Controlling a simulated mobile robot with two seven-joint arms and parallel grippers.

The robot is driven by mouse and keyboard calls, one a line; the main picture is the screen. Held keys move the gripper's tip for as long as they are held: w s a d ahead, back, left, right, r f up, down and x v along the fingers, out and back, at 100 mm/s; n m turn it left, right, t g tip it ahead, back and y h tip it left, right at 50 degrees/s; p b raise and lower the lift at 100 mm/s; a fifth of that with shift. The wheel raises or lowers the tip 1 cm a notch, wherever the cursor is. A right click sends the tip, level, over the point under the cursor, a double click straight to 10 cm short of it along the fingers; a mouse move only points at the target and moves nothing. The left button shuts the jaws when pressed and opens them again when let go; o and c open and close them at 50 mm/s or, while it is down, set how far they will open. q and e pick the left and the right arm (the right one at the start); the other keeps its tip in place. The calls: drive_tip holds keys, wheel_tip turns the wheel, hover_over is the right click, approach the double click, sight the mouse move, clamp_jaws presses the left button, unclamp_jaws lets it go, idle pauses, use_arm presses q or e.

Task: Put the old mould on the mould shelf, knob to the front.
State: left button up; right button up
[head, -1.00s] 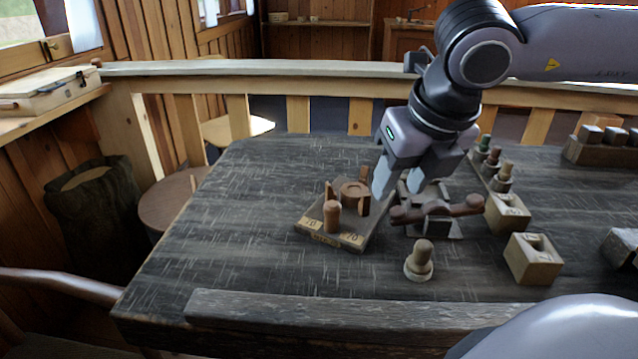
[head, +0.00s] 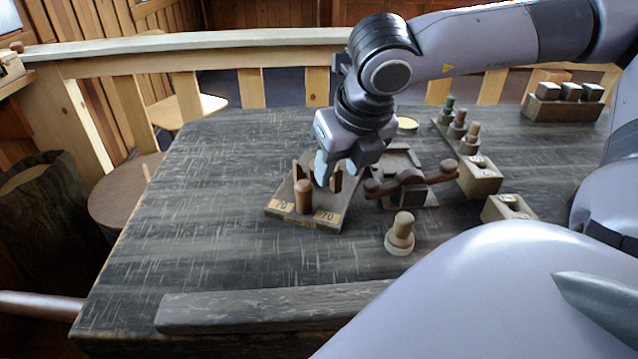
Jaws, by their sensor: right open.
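My right gripper (head: 336,172) is open, with its fingers pointing down over the wooden board (head: 285,208) marked "70" on two labels. The fingers are among the board's upright pieces and partly hide its middle; I cannot tell whether they touch anything. A round peg (head: 303,197) stands at the board's front. I cannot tell for sure which piece is the old mould or which is the mould shelf. Wooden blocks with cut openings, a nearer one (head: 507,207) and a farther one (head: 481,178), stand to the right. My left gripper is not in view.
A clamp-like piece with red-brown arms (head: 441,176) stands right of the board. A pale turned piece (head: 400,235) stands in front of it. Several small spools (head: 457,125) line up behind, and a rack (head: 560,110) holds blocks at back right. The table's left side is clear.

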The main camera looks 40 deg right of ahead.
drive_tip(key=shift+w+f, duration=0.1)
drive_tip(key=shift+f, duration=0.05)
clamp_jaws()
idle(1.4)
